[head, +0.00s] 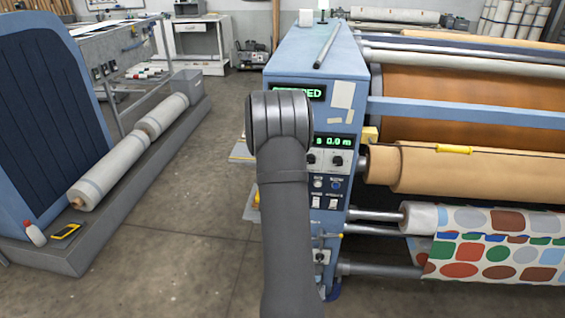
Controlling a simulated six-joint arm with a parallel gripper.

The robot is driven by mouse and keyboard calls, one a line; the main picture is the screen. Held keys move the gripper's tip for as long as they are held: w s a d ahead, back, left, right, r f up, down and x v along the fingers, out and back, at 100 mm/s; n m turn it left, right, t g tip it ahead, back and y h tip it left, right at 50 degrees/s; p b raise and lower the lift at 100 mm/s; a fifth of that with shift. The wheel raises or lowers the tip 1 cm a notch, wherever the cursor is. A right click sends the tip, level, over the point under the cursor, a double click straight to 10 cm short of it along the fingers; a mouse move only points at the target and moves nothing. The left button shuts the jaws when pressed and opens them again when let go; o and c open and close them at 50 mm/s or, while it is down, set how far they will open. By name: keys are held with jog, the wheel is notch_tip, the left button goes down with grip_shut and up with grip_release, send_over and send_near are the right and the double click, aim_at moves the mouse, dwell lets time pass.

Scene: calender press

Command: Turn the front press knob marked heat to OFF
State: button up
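The blue press end panel (340,75) stands in the middle of the head view, partly hidden behind my arm. Two black knobs sit side by side on it under a green display: a right knob (337,160) and a left knob (312,158), the latter partly covered by my arm. Another knob (321,257) sits low on the panel. The labels are too small to read, so I cannot tell which knob is marked heat or where it points. My gripper is not visible; only my dark arm links show in front of the panel.
Small switches (332,202) and buttons (336,184) sit below the knobs. Rollers with brown paper (480,170) and patterned fabric (500,245) extend right of the panel. A blue machine (50,120) with a long roll stands left. The concrete floor (185,235) between is clear.

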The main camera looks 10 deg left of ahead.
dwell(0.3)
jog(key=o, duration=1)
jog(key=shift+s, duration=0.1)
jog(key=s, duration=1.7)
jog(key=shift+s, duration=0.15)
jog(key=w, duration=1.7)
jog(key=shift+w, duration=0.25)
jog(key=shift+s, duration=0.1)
